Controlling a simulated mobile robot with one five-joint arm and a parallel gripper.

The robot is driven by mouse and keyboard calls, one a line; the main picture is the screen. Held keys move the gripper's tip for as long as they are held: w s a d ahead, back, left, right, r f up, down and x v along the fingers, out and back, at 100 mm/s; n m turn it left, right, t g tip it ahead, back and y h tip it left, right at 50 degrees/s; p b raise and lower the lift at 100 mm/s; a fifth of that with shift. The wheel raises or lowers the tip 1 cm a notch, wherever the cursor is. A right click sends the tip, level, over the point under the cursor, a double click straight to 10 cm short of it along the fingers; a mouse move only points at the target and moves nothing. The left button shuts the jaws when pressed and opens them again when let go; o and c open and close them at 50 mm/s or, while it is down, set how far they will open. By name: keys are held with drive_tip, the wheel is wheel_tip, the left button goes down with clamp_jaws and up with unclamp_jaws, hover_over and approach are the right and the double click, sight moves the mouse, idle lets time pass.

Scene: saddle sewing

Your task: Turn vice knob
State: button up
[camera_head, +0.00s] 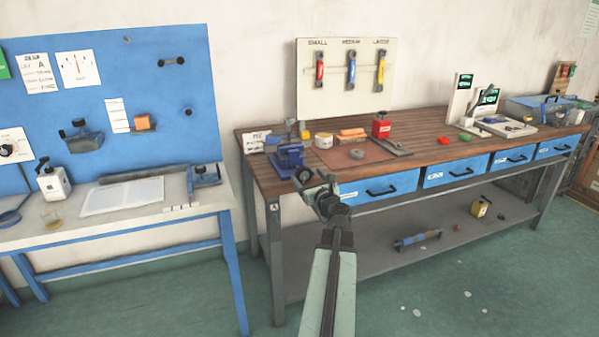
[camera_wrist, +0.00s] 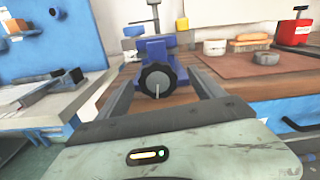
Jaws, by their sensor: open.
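A blue vice (camera_head: 287,160) sits at the left front corner of the wooden workbench. In the wrist view the vice (camera_wrist: 151,47) faces me, and its round black knob (camera_wrist: 158,79) with a pale pointer line points toward me. The line runs roughly upright, from the knob's middle downward. My gripper (camera_head: 318,186) is in front of the vice at the bench's front edge. In the wrist view my gripper (camera_wrist: 160,92) is open, with one dark finger on each side of the knob. I cannot tell whether either finger touches it. In the head view the knob is hidden or too small to make out.
A separate blue-legged table (camera_head: 110,232) stands to the left, across a gap.

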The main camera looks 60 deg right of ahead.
drive_tip(key=x, duration=0.5)
drive_tip(key=shift+w, duration=0.4)
drive_tip(key=c, duration=1.3)
drive_tip(key=shift+d, duration=0.3)
drive_tip(key=shift+c, duration=0.3)
drive_tip(key=shift+a+f, duration=0.1)
drive_tip(key=shift+a, duration=0.15)
drive_tip(key=shift+c, duration=0.2)
